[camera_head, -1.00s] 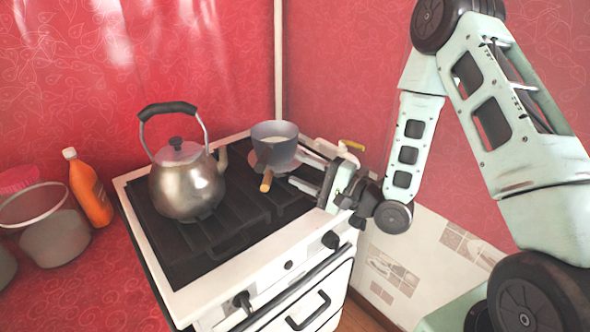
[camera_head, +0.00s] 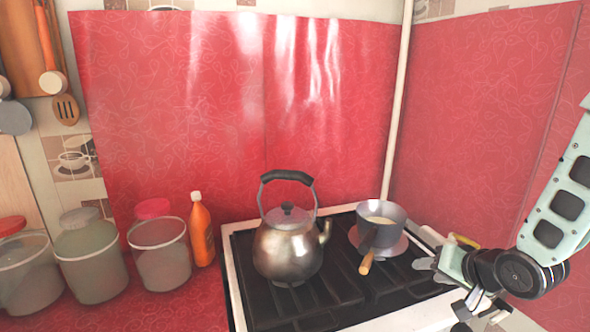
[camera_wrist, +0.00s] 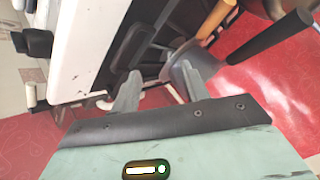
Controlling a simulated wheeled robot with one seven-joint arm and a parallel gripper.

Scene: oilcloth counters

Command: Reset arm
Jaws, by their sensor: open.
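My gripper (camera_head: 438,258) is at the right side of the stove in the head view, to the right of a small grey pan. It is open, and the wrist view shows its two fingers (camera_wrist: 160,90) apart with nothing held between them. The pan (camera_head: 385,232) has a pale content and a wooden handle (camera_head: 366,263) pointing toward the front. It sits at the right rear of the stove on a pinkish round piece (camera_head: 398,246). In the wrist view a grey vessel and an orange-yellow handle (camera_wrist: 216,20) show beyond the fingers.
A metal kettle (camera_head: 288,248) with a black handle stands on the stove (camera_head: 235,275), left of the pan. An orange bottle (camera_head: 202,235) and several jars (camera_head: 160,255) line the left counter. Red-covered walls (camera_head: 460,120) stand behind and to the right, close to my arm.

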